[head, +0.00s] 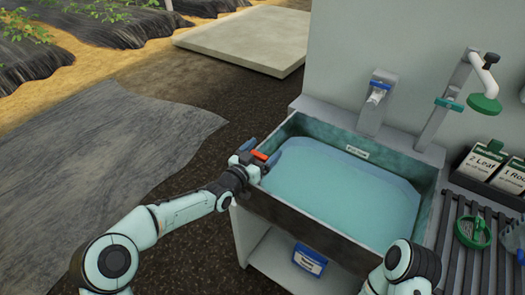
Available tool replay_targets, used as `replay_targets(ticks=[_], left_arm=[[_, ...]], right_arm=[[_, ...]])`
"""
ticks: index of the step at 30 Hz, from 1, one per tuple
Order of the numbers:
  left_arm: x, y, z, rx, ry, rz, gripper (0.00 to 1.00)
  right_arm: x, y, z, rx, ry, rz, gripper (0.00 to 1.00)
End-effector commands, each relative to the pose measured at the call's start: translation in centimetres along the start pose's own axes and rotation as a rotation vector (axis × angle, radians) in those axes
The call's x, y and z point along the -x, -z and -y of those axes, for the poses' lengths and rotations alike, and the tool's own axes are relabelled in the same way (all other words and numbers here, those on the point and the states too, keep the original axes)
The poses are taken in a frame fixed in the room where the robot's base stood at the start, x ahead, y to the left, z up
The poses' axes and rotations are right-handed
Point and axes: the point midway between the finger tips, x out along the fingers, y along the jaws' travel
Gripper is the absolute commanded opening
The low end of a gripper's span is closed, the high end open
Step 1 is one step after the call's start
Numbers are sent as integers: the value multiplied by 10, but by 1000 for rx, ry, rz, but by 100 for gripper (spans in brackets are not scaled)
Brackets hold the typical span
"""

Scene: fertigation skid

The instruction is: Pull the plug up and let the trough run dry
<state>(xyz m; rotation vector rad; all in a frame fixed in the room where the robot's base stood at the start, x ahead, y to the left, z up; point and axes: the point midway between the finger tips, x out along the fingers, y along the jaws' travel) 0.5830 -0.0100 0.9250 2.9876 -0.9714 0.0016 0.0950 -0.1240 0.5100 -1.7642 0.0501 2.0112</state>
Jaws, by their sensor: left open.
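The trough (300,222) is a grey, open basin filled with blue-green water (335,190). A small white label (357,152) sits on its back wall. My left gripper (262,160) is open at the trough's left rim, near the far left corner. A small orange-red piece shows at its fingers; I cannot tell whether it is part of the gripper. No plug can be clearly made out, and the trough floor is hidden under the water. Part of my right arm shows at the bottom right, in front of the trough, but its gripper is out of view.
A blue-handled tap (378,92) and a pipe with a green head (484,103) stand behind the trough. To the right are a slatted rack (462,215) with a green round item (471,232) and labelled boxes (483,161). A blue-labelled box (309,259) is below.

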Motion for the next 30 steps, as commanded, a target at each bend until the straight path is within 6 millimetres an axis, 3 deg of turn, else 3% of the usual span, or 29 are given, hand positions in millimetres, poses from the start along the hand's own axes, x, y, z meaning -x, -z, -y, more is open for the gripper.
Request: replay_targets(ticks=[8, 12, 15, 20, 26, 30], left_arm=[[-1, -1, 0, 0, 0, 1, 86], [-1, -1, 0, 0, 0, 1, 41], [-1, -1, 0, 0, 0, 1, 13], [-1, 10, 0, -1, 0, 0, 13], [-1, 44, 0, -2, 1, -2, 13], [-1, 47, 0, 1, 1, 0, 13]], right_arm=[[0, 0, 0, 0, 0, 0, 44], [0, 0, 0, 0, 0, 0, 44], [0, 0, 0, 0, 0, 0, 44], [2, -1, 1, 0, 0, 3, 44], [9, -5, 2, -1, -3, 15, 44], [8, -6, 1, -1, -3, 17, 44]])
